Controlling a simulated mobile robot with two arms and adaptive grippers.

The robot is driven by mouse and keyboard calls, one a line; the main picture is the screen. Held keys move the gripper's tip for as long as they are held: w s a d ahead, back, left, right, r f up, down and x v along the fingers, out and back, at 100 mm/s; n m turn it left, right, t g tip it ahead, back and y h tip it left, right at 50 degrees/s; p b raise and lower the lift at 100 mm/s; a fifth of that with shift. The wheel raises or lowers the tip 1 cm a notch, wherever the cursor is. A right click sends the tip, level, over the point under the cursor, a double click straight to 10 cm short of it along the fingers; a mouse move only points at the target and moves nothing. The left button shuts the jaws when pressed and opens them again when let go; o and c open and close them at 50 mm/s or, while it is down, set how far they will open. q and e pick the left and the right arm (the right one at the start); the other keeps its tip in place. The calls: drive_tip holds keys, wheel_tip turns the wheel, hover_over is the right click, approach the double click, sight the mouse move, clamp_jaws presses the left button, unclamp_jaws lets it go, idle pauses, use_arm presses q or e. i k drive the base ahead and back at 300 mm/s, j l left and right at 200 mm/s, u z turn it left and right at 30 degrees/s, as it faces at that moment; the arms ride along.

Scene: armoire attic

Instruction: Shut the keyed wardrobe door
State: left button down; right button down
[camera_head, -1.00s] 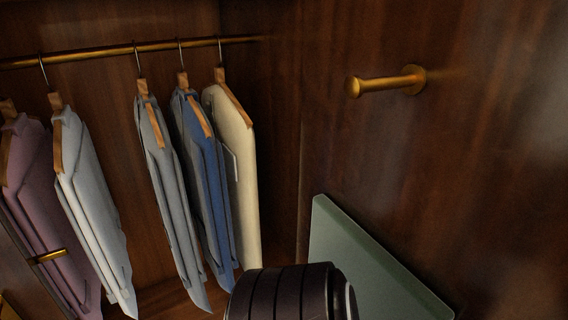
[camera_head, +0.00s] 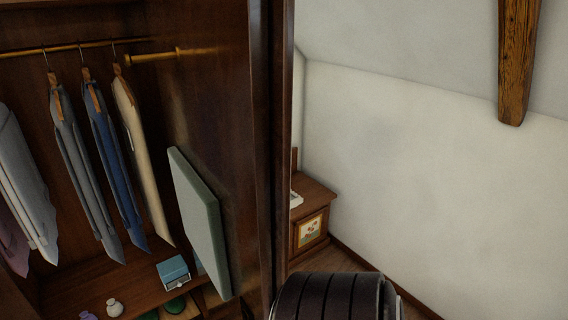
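The open wardrobe (camera_head: 215,110) fills the left half of the head view, showing its dark wood inner side wall and hanging clothes. A dark vertical wood edge (camera_head: 271,150) stands at its right front. I cannot tell whether this edge is the frame or the keyed door seen edge-on. No key or lock is visible. Neither gripper shows. Only a dark ribbed part of my own body shows at the bottom middle.
Several shirts (camera_head: 108,150) hang from a brass rail (camera_head: 60,47). A brass peg (camera_head: 152,57) and a grey-green panel (camera_head: 200,215) are at the side wall. A blue box (camera_head: 173,271) sits below. A small painted wooden chest (camera_head: 311,232) stands beyond, by a white wall (camera_head: 430,170).

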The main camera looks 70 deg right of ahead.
sight(225, 69)
drive_tip(key=k+l+z, duration=0.15)
drive_tip(key=l, duration=0.15)
drive_tip(key=k+l+z, duration=0.3)
drive_tip(key=l, duration=0.3)
drive_tip(key=l+z, duration=0.15)
drive_tip(key=l, duration=0.15)
drive_tip(key=k, duration=0.05)
